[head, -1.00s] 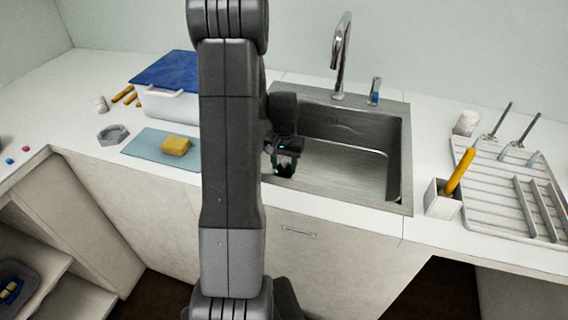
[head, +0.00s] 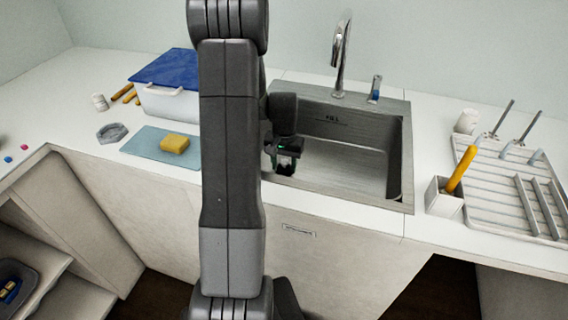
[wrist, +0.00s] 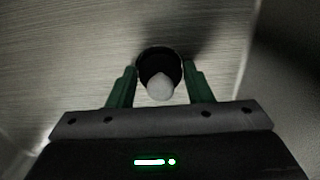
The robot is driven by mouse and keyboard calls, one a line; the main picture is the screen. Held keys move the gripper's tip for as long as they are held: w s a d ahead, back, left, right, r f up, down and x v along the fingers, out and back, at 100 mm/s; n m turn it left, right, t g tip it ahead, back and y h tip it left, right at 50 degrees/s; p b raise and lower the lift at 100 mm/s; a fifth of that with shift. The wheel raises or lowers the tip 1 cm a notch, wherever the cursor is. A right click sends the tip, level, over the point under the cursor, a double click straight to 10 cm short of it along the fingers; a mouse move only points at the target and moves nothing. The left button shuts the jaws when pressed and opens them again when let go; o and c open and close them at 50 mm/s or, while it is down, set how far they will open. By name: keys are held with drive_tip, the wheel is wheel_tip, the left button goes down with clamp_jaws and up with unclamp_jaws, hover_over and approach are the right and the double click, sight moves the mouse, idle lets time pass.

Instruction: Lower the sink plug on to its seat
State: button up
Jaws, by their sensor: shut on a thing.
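My gripper (head: 286,160) is down inside the left part of the metal sink (head: 345,165), near its front left corner. In the wrist view its two green fingers (wrist: 160,74) stand either side of the sink plug (wrist: 160,88), which shows as a pale rounded knob with a dark round shape around and behind it. The gripper is shut on the plug. I cannot tell whether the dark shape is the plug's disc or the drain opening, so the seat and any gap above it are not clear. In the head view the plug is hidden by the gripper and arm.
A drying rack (head: 500,190) and a holder with a yellow handle (head: 443,198) are on the right. A blue mat (head: 145,150) with a yellow sponge (head: 174,144) lies left. The sink's right side is clear.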

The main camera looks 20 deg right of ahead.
drive_tip(key=shift+f, duration=0.1)
drive_tip(key=o, duration=1.5)
drive_tip(key=shift+c, duration=0.2)
drive_tip(key=shift+r+p, duration=0.95)
drive_tip(key=shift+r, duration=0.55)
drive_tip(key=shift+r+p, duration=1)
drive_tip(key=shift+r, duration=0.5)
drive_tip(key=shift+r+p, duration=0.95)
drive_tip(key=shift+r, duration=0.55)
